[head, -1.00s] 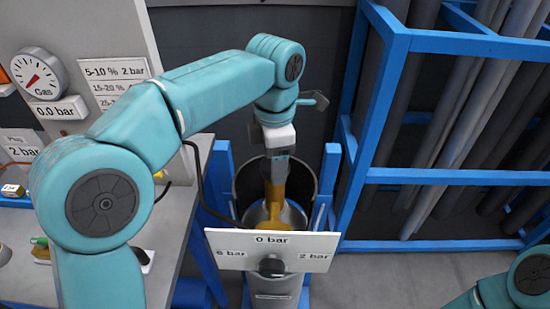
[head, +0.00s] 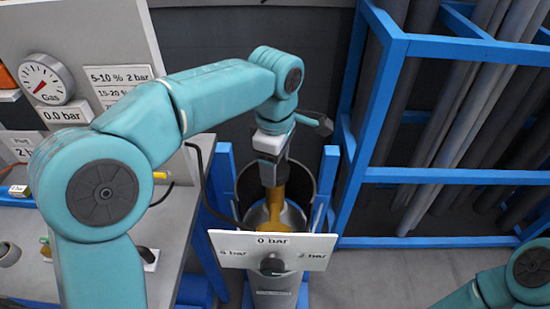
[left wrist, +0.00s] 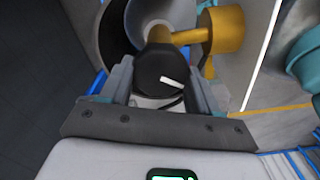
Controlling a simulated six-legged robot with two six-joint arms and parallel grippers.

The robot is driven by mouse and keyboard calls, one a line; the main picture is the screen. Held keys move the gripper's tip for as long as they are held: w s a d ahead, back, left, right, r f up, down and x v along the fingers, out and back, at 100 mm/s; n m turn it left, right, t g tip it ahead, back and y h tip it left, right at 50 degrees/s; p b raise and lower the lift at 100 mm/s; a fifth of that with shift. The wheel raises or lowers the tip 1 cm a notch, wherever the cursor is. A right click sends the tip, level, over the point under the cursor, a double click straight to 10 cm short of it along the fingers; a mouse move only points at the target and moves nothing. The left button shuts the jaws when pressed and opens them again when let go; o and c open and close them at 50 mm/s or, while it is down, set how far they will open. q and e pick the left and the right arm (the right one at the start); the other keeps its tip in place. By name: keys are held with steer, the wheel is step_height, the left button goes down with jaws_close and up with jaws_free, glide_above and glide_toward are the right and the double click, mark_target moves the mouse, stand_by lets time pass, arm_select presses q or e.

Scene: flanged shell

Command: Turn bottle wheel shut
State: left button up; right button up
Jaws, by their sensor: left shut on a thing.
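The black bottle wheel (left wrist: 158,70), with a white mark on its face, sits between the two fingers of my left gripper (left wrist: 158,84) in the left wrist view. The gripper is shut on it. In the head view my left gripper (head: 272,172) points down over the brass valve (head: 274,203) at the top of the grey bottle (head: 274,283). The wheel itself is hidden there by the gripper. The brass valve body (left wrist: 222,32) also shows in the left wrist view, beyond the wheel. My right gripper is out of view; only part of that arm shows.
A white sign (head: 235,248) with bar labels and a black knob (head: 271,266) stands before the valve. A dark open cylinder (head: 302,172) surrounds it behind. A blue rack (head: 440,177) with pipes is at right; a bench and gas gauge (head: 45,80) are at left.

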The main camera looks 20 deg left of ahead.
arm_select(q)
steer(key=m, duration=0.1)
steer(key=m+p, duration=0.1)
steer(key=m, duration=0.2)
steer(key=shift+w+r+m+p, duration=0.15)
steer(key=shift+r+m+p, duration=0.15)
steer(key=m+p, duration=0.1)
steer(key=m, duration=0.2)
steer(key=shift+m, duration=0.4)
steer(key=m+p, duration=0.1)
steer(key=m, duration=0.3)
steer(key=m+p, duration=0.1)
steer(key=m, duration=0.3)
steer(key=m+p, duration=0.1)
steer(key=m, duration=0.5)
steer(key=shift+p, duration=0.35)
steer(key=m+p, duration=0.1)
steer(key=m, duration=0.5)
steer(key=shift+f+m, duration=0.1)
steer(key=shift+m, duration=0.2)
steer(key=o, duration=1.1)
steer(key=shift+c, duration=0.2)
steer(key=shift+f, duration=0.1)
